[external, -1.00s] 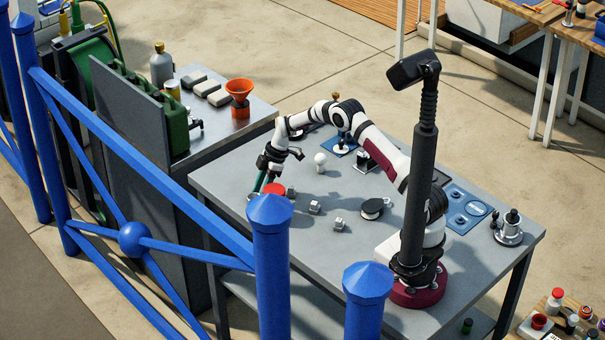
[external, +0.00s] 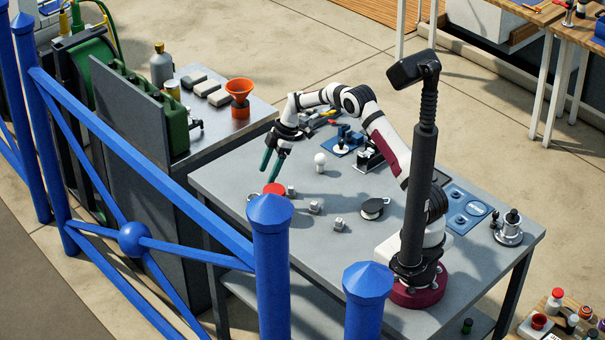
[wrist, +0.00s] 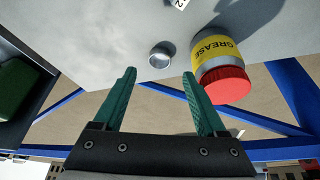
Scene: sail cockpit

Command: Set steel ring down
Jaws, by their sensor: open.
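The steel ring (wrist: 160,55) rests on the grey table top, seen in the wrist view just beyond the fingertips and midway between them. In the external view a small part of it (external: 252,196) shows left of the red lid. My gripper (external: 269,175) is above the table's far-left part, with green fingers pointing down. It is open and empty, and in the wrist view its fingers (wrist: 159,74) are spread apart with nothing between them.
A grease can (wrist: 212,50) with a yellow label and red lid (external: 275,189) is right beside the ring in the wrist view. Several small metal blocks (external: 315,208), a white-knobbed piece (external: 320,160) and a round spool (external: 372,208) stand nearby. The blue railing (external: 160,165) runs along the near side.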

